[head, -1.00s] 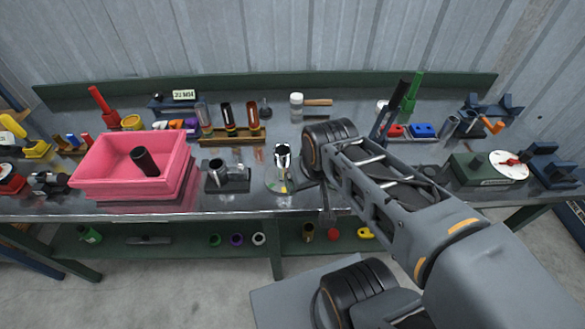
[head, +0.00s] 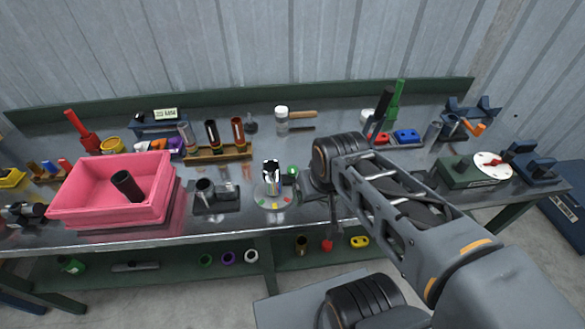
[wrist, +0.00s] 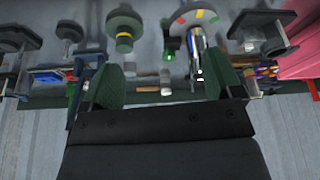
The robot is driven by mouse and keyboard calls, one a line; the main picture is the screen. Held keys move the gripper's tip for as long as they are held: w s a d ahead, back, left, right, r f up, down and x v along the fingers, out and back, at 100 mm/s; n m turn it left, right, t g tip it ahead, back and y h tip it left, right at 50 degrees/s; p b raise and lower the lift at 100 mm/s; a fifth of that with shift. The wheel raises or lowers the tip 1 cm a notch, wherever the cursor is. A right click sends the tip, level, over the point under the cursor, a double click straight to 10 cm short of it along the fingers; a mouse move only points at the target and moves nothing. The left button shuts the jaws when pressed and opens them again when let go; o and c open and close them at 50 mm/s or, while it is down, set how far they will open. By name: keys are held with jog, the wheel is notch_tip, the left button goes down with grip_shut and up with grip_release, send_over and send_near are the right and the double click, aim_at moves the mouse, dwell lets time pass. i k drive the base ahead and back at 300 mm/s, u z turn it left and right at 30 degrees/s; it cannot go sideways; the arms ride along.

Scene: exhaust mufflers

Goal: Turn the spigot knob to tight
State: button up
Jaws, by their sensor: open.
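A silver upright piece (head: 272,172) stands on a pale round disc (head: 272,199) with coloured marks, on the bench left of my wrist. It looks like the spigot knob, but no label shows. In the wrist view the silver piece (wrist: 197,45) and its marked disc (wrist: 186,20) are at the upper middle, near the right finger in the picture. My gripper (wrist: 163,82) is open, with its two green fingers wide apart and nothing seen held. In the head view my arm and wrist hide the fingers.
A pink bin (head: 75,198) with a dark tube stands left. A dark holder (head: 216,202) stands just left of the disc. A green box with a white dial (head: 493,164) stands right.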

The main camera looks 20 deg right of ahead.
aim_at(291, 170)
jog(key=u, duration=1.15)
jog(key=i, duration=0.4)
jog(key=z, duration=0.6)
